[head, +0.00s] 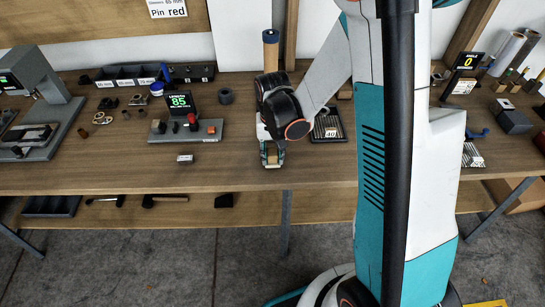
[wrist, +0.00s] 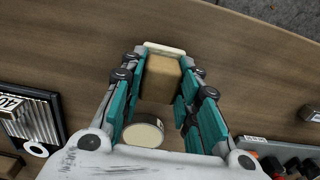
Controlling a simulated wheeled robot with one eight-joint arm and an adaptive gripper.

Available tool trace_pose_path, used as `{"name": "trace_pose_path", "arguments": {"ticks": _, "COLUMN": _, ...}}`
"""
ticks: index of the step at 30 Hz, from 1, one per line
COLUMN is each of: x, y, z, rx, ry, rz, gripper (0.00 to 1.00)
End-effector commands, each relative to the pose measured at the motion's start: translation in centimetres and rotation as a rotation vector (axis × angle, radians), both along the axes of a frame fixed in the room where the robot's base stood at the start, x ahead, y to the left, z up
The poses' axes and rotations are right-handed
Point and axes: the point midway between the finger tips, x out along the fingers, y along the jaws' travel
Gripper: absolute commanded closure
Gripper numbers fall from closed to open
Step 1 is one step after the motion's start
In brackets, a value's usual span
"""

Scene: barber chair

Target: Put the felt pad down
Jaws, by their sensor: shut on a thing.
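My gripper (head: 271,160) points down over the front part of the wooden table (head: 330,170). In the wrist view, my gripper (wrist: 167,72) is shut on a tan block (wrist: 160,80), which I take for the felt pad. A pale strip (wrist: 165,48) shows across its far end at the fingertips. In the head view the felt pad (head: 271,158) is small and partly covered by the fingers. It is at or just above the tabletop; I cannot tell whether it touches.
A round item with a cream top (wrist: 143,132) shows between the fingers, nearer my palm. A ribbed block marked 40 (head: 329,125) stands right of my gripper. Bare wood surrounds the gripper in front.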

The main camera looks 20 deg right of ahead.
Motion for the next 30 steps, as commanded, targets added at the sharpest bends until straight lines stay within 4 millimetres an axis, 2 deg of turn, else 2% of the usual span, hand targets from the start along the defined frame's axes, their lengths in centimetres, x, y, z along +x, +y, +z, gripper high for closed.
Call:
{"name": "trace_pose_path", "arguments": {"ticks": 2, "x": -0.01, "y": 0.00, "z": -0.92, "rx": 0.000, "ry": 0.000, "rz": 0.000, "gripper": 0.93}}
{"name": "trace_pose_path", "arguments": {"ticks": 13, "x": -0.02, "y": 0.00, "z": -1.21, "rx": 0.000, "ry": 0.000, "rz": 0.000, "gripper": 0.93}}
{"name": "trace_pose_path", "arguments": {"ticks": 14, "x": -0.02, "y": 0.00, "z": -1.16, "rx": 0.000, "ry": 0.000, "rz": 0.000, "gripper": 0.66}}
{"name": "trace_pose_path", "arguments": {"ticks": 16, "x": -0.03, "y": 0.00, "z": -1.09, "rx": 0.000, "ry": 0.000, "rz": 0.000, "gripper": 0.51}}
{"name": "trace_pose_path", "arguments": {"ticks": 26, "x": -0.02, "y": 0.01, "z": -1.04, "rx": 0.000, "ry": 0.000, "rz": 0.000, "gripper": 0.51}}
{"name": "trace_pose_path", "arguments": {"ticks": 30, "x": -0.03, "y": 0.00, "z": -0.28, "rx": 0.000, "ry": 0.000, "rz": 0.000, "gripper": 0.51}}
